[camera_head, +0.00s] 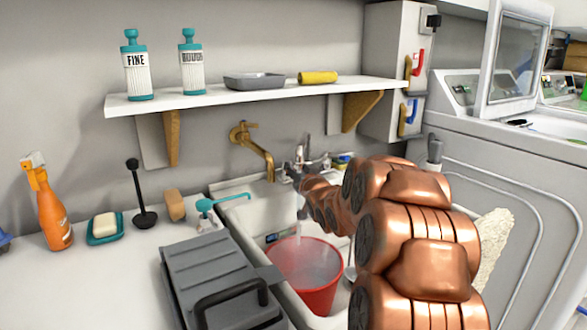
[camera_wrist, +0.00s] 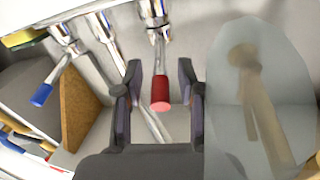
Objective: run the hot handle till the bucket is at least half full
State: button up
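The red bucket (camera_head: 318,298) stands upright in the sink below the taps. Its inside looks pale and hazy, and I cannot tell the water level. A pale streak above it looks like falling water. My gripper (camera_wrist: 160,100) is open, with its two dark fingers on either side of the red-tipped handle (camera_wrist: 160,92), gaps showing on both sides. The blue-tipped handle (camera_wrist: 42,94) is to the left in the wrist view. The chrome tap fittings (camera_head: 304,150) show beyond my copper arm in the head view, where the fingertips are mostly hidden.
A brass tap (camera_head: 250,148) is on the wall left of the fittings. In the wrist view a pale translucent shape (camera_wrist: 220,120) covers it. A white shelf (camera_head: 220,97) with bottles runs above. A grey box (camera_head: 205,270) and an orange spray bottle (camera_head: 52,215) stand on the left counter.

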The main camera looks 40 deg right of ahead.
jog(key=shift+x, duration=1.25)
grip_shut()
jog(key=shift+r, duration=0.1)
